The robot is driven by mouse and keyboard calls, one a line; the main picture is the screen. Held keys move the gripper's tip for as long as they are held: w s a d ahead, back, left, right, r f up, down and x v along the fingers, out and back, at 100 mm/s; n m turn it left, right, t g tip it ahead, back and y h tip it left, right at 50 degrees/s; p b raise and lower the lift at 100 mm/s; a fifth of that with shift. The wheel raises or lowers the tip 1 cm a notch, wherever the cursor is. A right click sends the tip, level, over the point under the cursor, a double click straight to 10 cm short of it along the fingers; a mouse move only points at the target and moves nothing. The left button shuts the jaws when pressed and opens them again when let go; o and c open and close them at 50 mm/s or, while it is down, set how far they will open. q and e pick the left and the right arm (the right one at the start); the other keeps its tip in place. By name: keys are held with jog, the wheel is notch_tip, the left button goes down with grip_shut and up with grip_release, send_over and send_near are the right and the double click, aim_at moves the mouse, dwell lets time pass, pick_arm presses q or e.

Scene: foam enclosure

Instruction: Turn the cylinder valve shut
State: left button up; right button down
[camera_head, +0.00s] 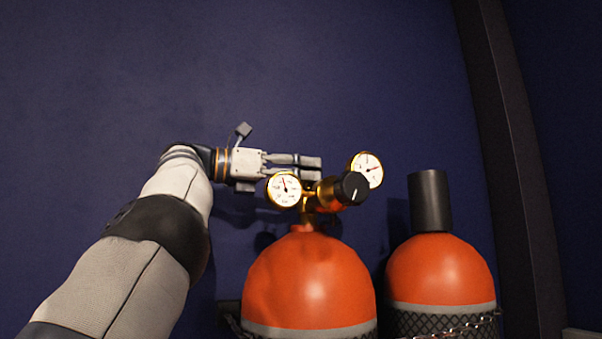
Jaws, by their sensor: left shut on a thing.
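The orange gas cylinder (309,280) stands upright at the bottom middle. On its neck sits a brass regulator with a left gauge (284,189), a right gauge (367,169) and a black knob (352,188) facing me. My left gripper (316,168) comes in from the left, level with the gauges, its fingers pointing right behind the left gauge and above the neck. It is shut on the cylinder valve, which is mostly hidden behind the gauges and fingers. My right gripper is not in view.
A second orange cylinder (440,272) with a black cap (429,201) stands to the right, its lower part in dark netting. A dark blue wall (110,80) is behind. A dark vertical post (510,150) runs down the right. Space above the gauges is clear.

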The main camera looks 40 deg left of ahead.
pick_arm(q)
jog(key=shift+a+m+g+h, duration=0.1)
jog(key=shift+m+g+h, duration=0.45)
jog(key=shift+h, duration=0.25)
jog(key=o, duration=1.2)
jog(key=shift+c, duration=0.2)
jog(key=v, duration=1.2)
